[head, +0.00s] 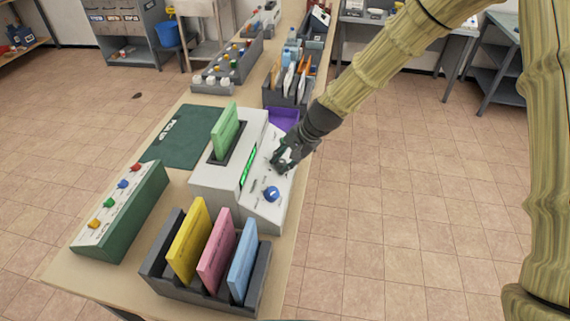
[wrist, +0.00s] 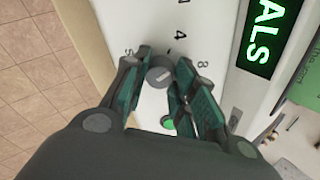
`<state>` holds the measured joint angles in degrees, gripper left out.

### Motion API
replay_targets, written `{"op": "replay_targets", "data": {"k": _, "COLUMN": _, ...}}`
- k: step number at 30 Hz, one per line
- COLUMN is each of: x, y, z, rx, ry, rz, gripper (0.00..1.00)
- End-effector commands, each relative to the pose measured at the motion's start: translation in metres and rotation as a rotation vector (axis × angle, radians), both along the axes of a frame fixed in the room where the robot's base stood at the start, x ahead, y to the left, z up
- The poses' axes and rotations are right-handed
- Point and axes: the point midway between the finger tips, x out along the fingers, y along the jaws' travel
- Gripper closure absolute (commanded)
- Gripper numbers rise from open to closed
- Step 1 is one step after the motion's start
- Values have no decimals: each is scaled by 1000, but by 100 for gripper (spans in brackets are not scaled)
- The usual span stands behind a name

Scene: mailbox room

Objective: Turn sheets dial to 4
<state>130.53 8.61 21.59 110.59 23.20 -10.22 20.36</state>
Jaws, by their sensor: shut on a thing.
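The white machine (head: 222,180) stands on the table in the head view, with a lit green display strip (head: 248,166) and a sloped panel. In the wrist view, a small grey round dial (wrist: 159,76) with a pale mark lies between the fingertips of my gripper (wrist: 164,80). The fingers are shut on it from both sides. Exactly where the mark points is hard to tell. In the head view, my gripper (head: 281,160) hides the dial.
A blue knob (head: 271,194) sits lower on the panel. A green button (wrist: 168,124) shows between my fingers. Green sheets (head: 225,128) stand in the machine's top. A rack with coloured folders (head: 190,245) and a green button box (head: 125,210) stand nearby. Open floor lies right.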

Motion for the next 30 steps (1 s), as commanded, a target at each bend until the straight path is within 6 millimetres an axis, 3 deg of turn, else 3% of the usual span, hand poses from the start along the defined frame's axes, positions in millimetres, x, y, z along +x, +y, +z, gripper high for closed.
{"op": "replay_targets", "data": {"k": 15, "x": -1, "y": -1, "z": -2, "rx": -44, "ry": -218, "rz": 327, "gripper": 97}}
{"op": "replay_targets", "data": {"k": 30, "x": -2, "y": -1, "z": -1, "rx": -57, "ry": -280, "rz": 423, "gripper": 97}}
